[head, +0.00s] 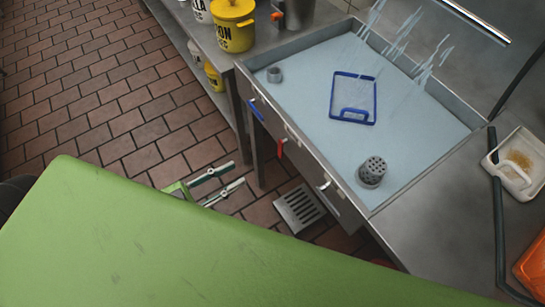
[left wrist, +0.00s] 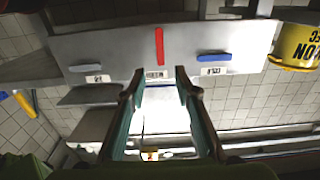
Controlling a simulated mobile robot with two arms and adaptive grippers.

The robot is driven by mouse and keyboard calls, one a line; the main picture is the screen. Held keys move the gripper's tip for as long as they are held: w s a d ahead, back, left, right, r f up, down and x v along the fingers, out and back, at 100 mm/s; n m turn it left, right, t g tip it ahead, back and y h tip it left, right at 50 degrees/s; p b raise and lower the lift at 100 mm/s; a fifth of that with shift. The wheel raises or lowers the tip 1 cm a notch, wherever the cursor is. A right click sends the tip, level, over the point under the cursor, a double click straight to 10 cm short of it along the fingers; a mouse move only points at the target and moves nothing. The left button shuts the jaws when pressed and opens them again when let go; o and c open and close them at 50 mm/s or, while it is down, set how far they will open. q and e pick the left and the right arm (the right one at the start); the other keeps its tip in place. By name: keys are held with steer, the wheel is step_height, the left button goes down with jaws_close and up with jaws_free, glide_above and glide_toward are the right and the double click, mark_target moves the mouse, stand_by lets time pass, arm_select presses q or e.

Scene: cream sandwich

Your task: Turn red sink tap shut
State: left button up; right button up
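The red sink tap (head: 281,147) is a small lever on the front panel of the sink, between a blue lever and a pale grey one. In the left wrist view the red tap (left wrist: 159,46) stands upright, above its label, beyond the gap between my fingertips. My left gripper (head: 238,174) is open and empty in front of the sink, to the left of the red tap and apart from it. Its two spread fingers also show in the left wrist view (left wrist: 160,76). My right gripper is in neither view.
The blue lever (head: 255,109) and the grey lever (head: 325,184) flank the red tap; both lie level in the left wrist view. The sink (head: 420,160) holds water and a blue frame (head: 354,97). A yellow bucket (head: 233,25) stands on the counter. A floor drain (head: 298,208) lies below.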

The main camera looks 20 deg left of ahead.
mark_target(279, 149)
arm_select(q)
steer(key=p+x, duration=0.1)
steer(key=x, duration=1.3)
steer(key=shift+r, duration=0.15)
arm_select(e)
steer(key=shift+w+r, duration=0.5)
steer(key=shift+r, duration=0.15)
arm_select(q)
jaws_close()
